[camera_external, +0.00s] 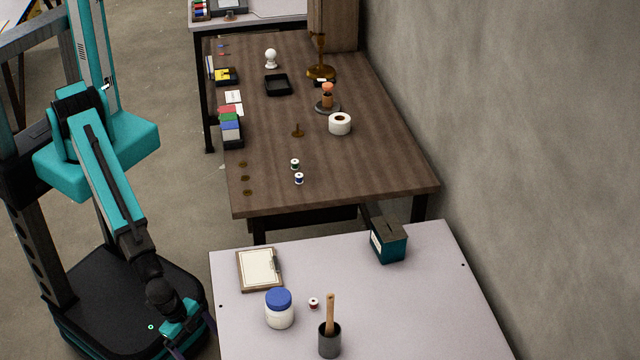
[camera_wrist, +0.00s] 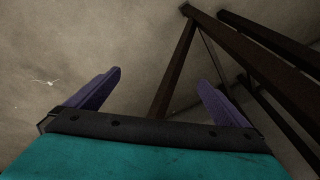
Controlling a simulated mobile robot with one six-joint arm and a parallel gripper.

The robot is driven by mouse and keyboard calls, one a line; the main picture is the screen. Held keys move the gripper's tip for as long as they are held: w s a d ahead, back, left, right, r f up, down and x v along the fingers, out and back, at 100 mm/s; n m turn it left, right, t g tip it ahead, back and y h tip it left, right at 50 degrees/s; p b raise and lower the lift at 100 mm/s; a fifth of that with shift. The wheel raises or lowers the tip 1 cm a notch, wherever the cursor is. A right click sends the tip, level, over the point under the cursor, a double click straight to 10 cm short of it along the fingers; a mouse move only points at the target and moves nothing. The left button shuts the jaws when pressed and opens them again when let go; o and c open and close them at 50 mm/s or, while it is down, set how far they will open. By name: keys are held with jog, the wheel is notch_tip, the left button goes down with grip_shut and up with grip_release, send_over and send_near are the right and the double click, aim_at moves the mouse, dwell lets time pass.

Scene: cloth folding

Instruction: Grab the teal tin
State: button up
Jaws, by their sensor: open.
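The teal tin (camera_external: 389,244) is a box with a dark top and a pale label on its left face. It stands at the back right of the white table in the external view. My gripper (camera_external: 190,345) is low at the left of that table, beside its left edge and well apart from the tin. In the wrist view my gripper (camera_wrist: 155,95) has its two purple fingers spread wide with nothing between them. The tin is not in the wrist view.
The white table (camera_external: 350,285) also holds a clipboard (camera_external: 260,269), a blue-lidded jar (camera_external: 279,308), a small red spool (camera_external: 313,303) and a dark cup with a wooden handle (camera_external: 329,340). A brown table (camera_external: 350,180) stands behind. Dark table legs (camera_wrist: 175,65) show in the wrist view.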

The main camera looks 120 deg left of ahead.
jog(key=w+d+r+m+t+h+b, duration=0.15)
jog(key=w+d+r+t, duration=0.25)
jog(key=w+d+r, duration=0.55)
jog(key=w+d+r+t+h+b, duration=0.1)
jog(key=w+d+r+t+h, duration=0.2)
jog(key=w+d+r, duration=0.7)
jog(key=w+d+r+t+h, duration=0.2)
jog(key=d+r, duration=0.1)
jog(key=r, duration=0.2)
jog(key=w+a+r+n+t+y, duration=0.15)
jog(key=w+a+r, duration=0.25)
jog(key=a, duration=0.6)
jog(key=w+a+r+n+y, duration=0.3)
jog(key=w+a, duration=0.2)
jog(key=a, duration=0.6)
jog(key=s+a+n+g+y+b, duration=0.2)
jog(key=a+n+y+b, duration=0.1)
jog(key=a, duration=1.5)
jog(key=s+a+n+g+y+b, duration=0.3)
jog(key=a+y, duration=0.4)
jog(key=a, duration=1.2)
jog(key=shift+s+a+n+y+b, duration=0.2)
jog(key=shift+n+y+b, duration=0.3)
jog(key=shift+b, duration=0.6)
jog(key=shift+f, duration=0.1)
